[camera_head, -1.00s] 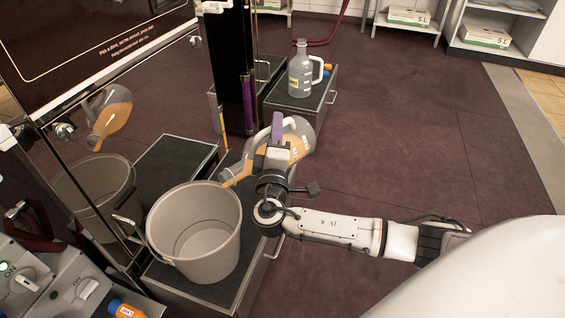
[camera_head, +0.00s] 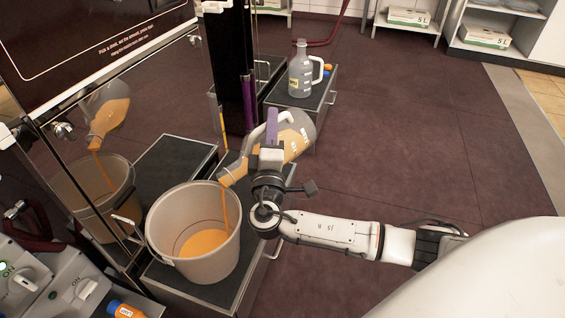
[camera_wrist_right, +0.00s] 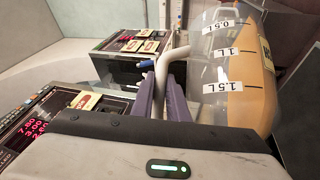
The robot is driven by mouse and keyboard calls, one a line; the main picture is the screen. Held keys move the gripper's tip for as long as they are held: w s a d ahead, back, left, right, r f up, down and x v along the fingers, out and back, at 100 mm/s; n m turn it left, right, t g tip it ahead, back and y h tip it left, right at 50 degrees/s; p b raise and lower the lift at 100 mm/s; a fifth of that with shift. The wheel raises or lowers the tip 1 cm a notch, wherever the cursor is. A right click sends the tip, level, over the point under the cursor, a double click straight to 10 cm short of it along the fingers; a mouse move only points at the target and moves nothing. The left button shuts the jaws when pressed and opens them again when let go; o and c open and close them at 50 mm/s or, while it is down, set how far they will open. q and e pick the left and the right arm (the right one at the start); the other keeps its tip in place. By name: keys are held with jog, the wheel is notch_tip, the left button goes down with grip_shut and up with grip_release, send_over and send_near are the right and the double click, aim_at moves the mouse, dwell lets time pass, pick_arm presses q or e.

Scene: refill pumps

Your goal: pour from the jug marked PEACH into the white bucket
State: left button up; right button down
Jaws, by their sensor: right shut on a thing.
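The jug (camera_head: 296,143) holds orange liquid and is tilted, its mouth down to the left over the white bucket's rim. A thin orange stream falls from its mouth into the white bucket (camera_head: 168,250), and an orange pool covers the bucket's bottom. My right gripper (camera_head: 271,133) is shut on the jug's handle. In the right wrist view the jug (camera_wrist_right: 222,70) shows marks 0.5L, 1L and 1.5L, and the gripper's purple fingers (camera_wrist_right: 160,98) grip its pale handle. The PEACH marking cannot be read. My left gripper is not in view.
The bucket stands on a dark, metal-edged platform (camera_head: 262,283) beside a reflective panel that mirrors the pour. A second, clear jug (camera_head: 301,77) stands on a dark stand behind. An orange bottle (camera_head: 124,310) is at the bottom left. The floor at right is clear.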

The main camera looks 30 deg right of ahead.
jog(key=shift+a+r, duration=0.15)
jog(key=shift+r, duration=0.15)
jog(key=shift+a, duration=0.1)
jog(key=shift+a+r+n+t, duration=0.15)
jog(key=shift+r+n+t, duration=0.15)
jog(key=shift+t, duration=0.1)
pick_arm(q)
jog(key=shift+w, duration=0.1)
pick_arm(e)
jog(key=shift+s+a, duration=0.1)
pick_arm(q)
jog(key=shift+b, duration=0.35)
pick_arm(e)
jog(key=shift+a+r, duration=0.15)
jog(key=shift+a, duration=0.1)
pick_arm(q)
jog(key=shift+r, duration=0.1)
pick_arm(e)
jog(key=shift+a+r+n+t, duration=0.15)
jog(key=shift+n+t, duration=0.15)
pick_arm(q)
jog(key=shift+b, duration=0.3)
pick_arm(e)
jog(key=shift+a, duration=0.1)
